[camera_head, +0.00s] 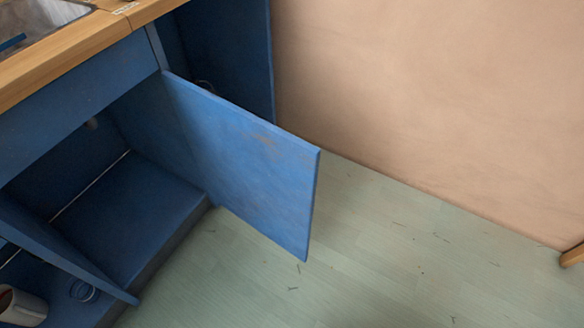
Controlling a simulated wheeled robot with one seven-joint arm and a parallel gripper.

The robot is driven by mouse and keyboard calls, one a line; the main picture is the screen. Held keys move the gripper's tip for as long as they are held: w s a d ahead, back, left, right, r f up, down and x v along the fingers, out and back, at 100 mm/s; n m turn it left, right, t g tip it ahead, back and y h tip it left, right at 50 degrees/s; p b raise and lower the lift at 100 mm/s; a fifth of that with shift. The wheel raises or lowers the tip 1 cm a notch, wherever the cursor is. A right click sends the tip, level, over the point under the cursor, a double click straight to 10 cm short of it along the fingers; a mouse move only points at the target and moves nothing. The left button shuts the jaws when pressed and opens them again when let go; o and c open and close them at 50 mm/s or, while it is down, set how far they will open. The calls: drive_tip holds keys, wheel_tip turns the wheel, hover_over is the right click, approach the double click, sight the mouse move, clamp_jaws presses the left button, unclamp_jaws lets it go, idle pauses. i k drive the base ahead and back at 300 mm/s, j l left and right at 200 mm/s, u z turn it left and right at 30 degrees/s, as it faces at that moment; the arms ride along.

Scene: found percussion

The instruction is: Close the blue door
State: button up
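The blue door (245,165) stands swung open in the head view. It is hinged at its left edge on the blue cabinet (75,80), below the wooden counter. Its free edge points out to the right over the floor, and its face has brown scuff marks. The cabinet compartment (130,210) to the left of the door is open and looks mostly empty. My gripper is not in view.
A wooden countertop (75,55) with a metal sink (40,20) tops the cabinet. A cup (22,305) sits at the lower left. The greenish floor (400,260) is clear apart from small specks. A beige wall (430,90) stands behind. A wooden piece (572,256) shows at the right edge.

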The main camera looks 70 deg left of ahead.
sight(265, 175)
drive_tip(key=i+u, duration=0.4)
drive_tip(key=i+l+u, duration=0.1)
drive_tip(key=i+u, duration=0.15)
drive_tip(key=u, duration=0.15)
drive_tip(key=i+j+u, duration=0.1)
drive_tip(key=u, duration=0.35)
drive_tip(key=i+u, duration=0.25)
drive_tip(key=u, duration=0.2)
drive_tip(key=i+u, duration=0.2)
drive_tip(key=u, duration=0.25)
drive_tip(key=i+l+u, duration=0.1)
drive_tip(key=u, duration=0.35)
drive_tip(key=i+l+u, duration=0.2)
drive_tip(key=u, duration=0.25)
drive_tip(key=i+u, duration=0.2)
drive_tip(key=u, duration=0.2)
drive_tip(key=i+l+u, duration=0.15)
drive_tip(key=u, duration=0.3)
drive_tip(key=i+l+u, duration=0.2)
drive_tip(key=u, duration=0.2)
drive_tip(key=i+l+u, duration=0.15)
drive_tip(key=u, duration=0.3)
drive_tip(key=l+u, duration=0.4)
drive_tip(key=k+j+u, duration=0.1)
drive_tip(key=k+j, duration=0.3)
drive_tip(key=k+j+u, duration=0.1)
drive_tip(key=k+j, duration=0.25)
drive_tip(key=j, duration=0.2)
